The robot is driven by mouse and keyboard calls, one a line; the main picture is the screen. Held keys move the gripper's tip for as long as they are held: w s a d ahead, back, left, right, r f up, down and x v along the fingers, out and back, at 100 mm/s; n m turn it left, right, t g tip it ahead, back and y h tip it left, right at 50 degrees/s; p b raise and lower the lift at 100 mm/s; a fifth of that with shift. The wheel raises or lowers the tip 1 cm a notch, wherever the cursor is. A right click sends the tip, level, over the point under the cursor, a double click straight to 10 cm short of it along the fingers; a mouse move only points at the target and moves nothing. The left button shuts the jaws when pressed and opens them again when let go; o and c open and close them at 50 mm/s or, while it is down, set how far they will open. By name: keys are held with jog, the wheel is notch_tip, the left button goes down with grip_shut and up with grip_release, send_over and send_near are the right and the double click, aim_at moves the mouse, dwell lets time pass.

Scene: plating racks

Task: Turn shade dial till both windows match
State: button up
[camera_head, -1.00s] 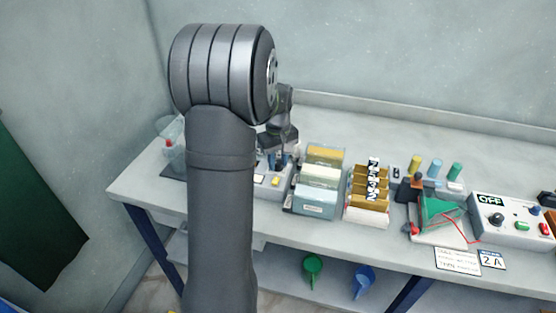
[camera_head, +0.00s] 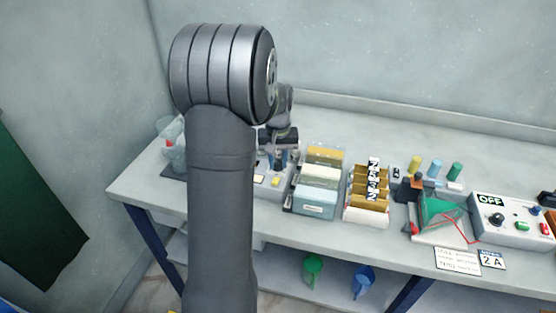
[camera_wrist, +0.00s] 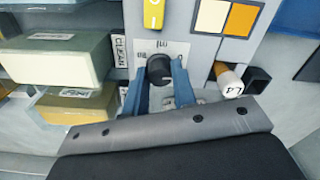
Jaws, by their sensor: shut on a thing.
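The shade dial (camera_wrist: 159,66) is a round black knob on a grey panel with small printed marks around it. My gripper (camera_wrist: 160,72) has its two blue fingers closed on either side of the dial. Two square windows lie side by side on the panel: a pale cream window (camera_wrist: 211,17) and an orange-brown window (camera_wrist: 241,19). Their shades differ clearly. In the head view my gripper (camera_head: 279,163) reaches down to the grey panel box (camera_head: 262,182), and my arm hides part of that box. The dial itself is hard to make out there.
A yellow switch (camera_wrist: 153,12) sits near the dial. A rack of coloured blocks (camera_head: 317,200) stands right of the box, then a rack of amber plates (camera_head: 368,196) and an OFF box (camera_head: 512,224).

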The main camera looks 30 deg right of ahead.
aim_at(278, 162)
jog(key=m, duration=0.6)
jog(key=shift+m, duration=0.3)
dwell(0.5)
jog(key=o, duration=1)
jog(key=shift+r, duration=0.1)
notch_tip(278, 162, up, 17)
jog(key=shift+r, duration=0.15)
